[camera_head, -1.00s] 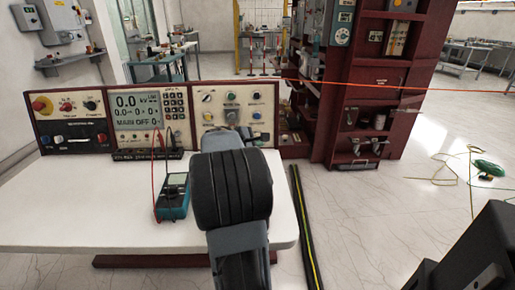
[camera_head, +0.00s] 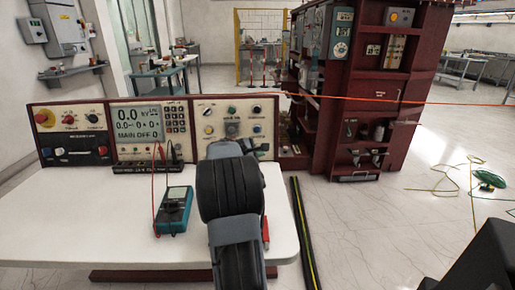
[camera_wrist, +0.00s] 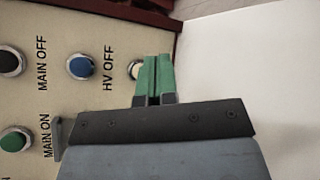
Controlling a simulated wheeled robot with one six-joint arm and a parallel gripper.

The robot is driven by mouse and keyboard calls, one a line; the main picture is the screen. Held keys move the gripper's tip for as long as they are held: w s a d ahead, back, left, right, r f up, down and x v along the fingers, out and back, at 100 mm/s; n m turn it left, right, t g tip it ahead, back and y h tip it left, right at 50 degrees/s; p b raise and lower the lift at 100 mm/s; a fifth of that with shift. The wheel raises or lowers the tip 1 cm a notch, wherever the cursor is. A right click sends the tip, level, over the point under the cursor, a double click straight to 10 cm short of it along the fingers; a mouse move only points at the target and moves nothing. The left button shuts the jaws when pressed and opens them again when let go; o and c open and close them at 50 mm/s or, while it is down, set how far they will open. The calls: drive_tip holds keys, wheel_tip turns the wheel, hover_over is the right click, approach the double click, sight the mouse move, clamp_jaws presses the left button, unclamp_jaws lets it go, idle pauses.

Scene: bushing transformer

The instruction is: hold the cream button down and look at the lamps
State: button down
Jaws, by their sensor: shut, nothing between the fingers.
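In the wrist view my gripper (camera_wrist: 153,76) is shut and empty, its green fingertips side by side over the panel. The cream button (camera_wrist: 133,69) shows at their left edge, partly covered by them. I cannot tell whether the fingertips touch or press it. The blue button (camera_wrist: 81,66) with the label HV OFF is just left of it. A yellow round fitting (camera_head: 208,130) shows on this panel; I cannot tell which fittings are lamps or whether any is lit.
The display (camera_head: 138,117) reads 0.0 and MAIN OFF. A black button (camera_wrist: 10,61) and a green button (camera_wrist: 14,140) are farther left in the wrist view. A teal meter (camera_head: 174,210) with leads lies on the white table (camera_head: 100,220). A red cabinet (camera_head: 350,100) stands right.

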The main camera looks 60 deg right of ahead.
drive_tip(key=shift+w+d+f+p, duration=0.25)
drive_tip(key=shift+w+d, duration=0.35)
drive_tip(key=shift+d, duration=0.2)
drive_tip(key=shift+w+d+f+p, duration=0.25)
drive_tip(key=shift+w+d, duration=0.3)
drive_tip(key=shift+d, duration=0.2)
idle(1.1)
drive_tip(key=shift+w+d+f, duration=0.1)
drive_tip(key=shift+w+d, duration=0.1)
drive_tip(key=shift+d, duration=0.15)
drive_tip(key=shift+w+d+f, duration=0.1)
drive_tip(key=shift+w+d, duration=0.15)
drive_tip(key=shift+d, duration=0.1)
idle(0.8)
drive_tip(key=shift+a, duration=0.1)
idle(0.9)
drive_tip(key=shift+s+a+r, duration=0.2)
drive_tip(key=shift+s+a, duration=0.3)
drive_tip(key=shift+a, duration=0.1)
drive_tip(key=shift+a+b, duration=0.1)
drive_tip(key=shift+b, duration=0.2)
drive_tip(key=shift+s+a+r+b, duration=0.3)
drive_tip(key=shift+s+a+b, duration=0.15)
drive_tip(key=shift+s+a, duration=0.4)
drive_tip(key=shift+s+a+r+b, duration=0.35)
drive_tip(key=shift+s+a, duration=0.2)
drive_tip(key=shift+a, duration=0.5)
